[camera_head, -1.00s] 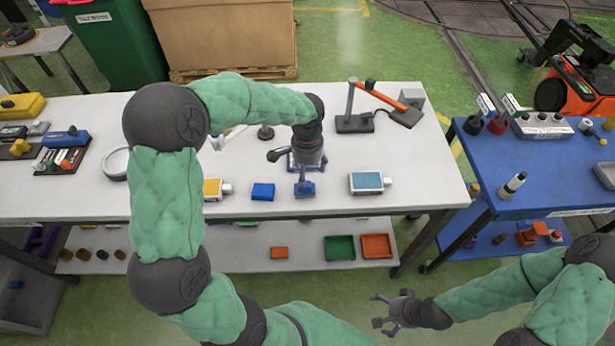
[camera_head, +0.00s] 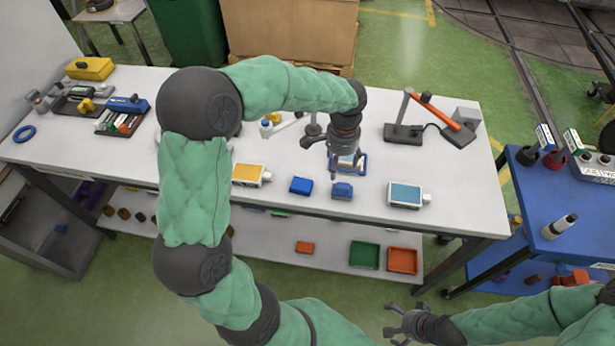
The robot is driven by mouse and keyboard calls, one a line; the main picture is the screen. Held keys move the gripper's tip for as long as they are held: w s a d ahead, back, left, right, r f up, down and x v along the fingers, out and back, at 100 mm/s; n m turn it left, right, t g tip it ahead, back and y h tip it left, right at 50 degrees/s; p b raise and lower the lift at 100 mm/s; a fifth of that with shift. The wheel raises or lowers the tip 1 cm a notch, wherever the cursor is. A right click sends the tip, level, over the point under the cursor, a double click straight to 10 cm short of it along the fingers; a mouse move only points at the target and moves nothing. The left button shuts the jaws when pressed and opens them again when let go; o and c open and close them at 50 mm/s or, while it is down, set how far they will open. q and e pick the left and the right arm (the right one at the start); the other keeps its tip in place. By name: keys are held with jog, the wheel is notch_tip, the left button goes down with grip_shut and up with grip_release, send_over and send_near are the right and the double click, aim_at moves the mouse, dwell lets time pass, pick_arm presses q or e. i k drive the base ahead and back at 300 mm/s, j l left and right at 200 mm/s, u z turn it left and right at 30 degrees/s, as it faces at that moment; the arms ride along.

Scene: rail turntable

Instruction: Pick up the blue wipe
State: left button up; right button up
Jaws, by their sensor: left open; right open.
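A small blue bundle that looks like the blue wipe (camera_head: 342,191) lies near the front edge of the white table (camera_head: 455,213). A similar blue block (camera_head: 301,186) lies just left of it; I cannot tell the material of either for sure. My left gripper (camera_head: 334,153) is open and empty, above the table and behind the wipe in the picture, apart from it. A blue-rimmed item (camera_head: 361,164) shows partly behind its fingers. My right gripper (camera_head: 394,325) is open and empty, low in front of the table.
A yellow-labelled box (camera_head: 248,173) and a blue-labelled box (camera_head: 405,194) flank the blue items. A stand with an orange arm (camera_head: 440,112) is at the back right. A blue cart (camera_head: 545,195) stands right of the table. A lower shelf holds green and red trays (camera_head: 364,255).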

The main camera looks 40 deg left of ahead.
aim_at(301, 186)
jog(key=u, duration=1.4)
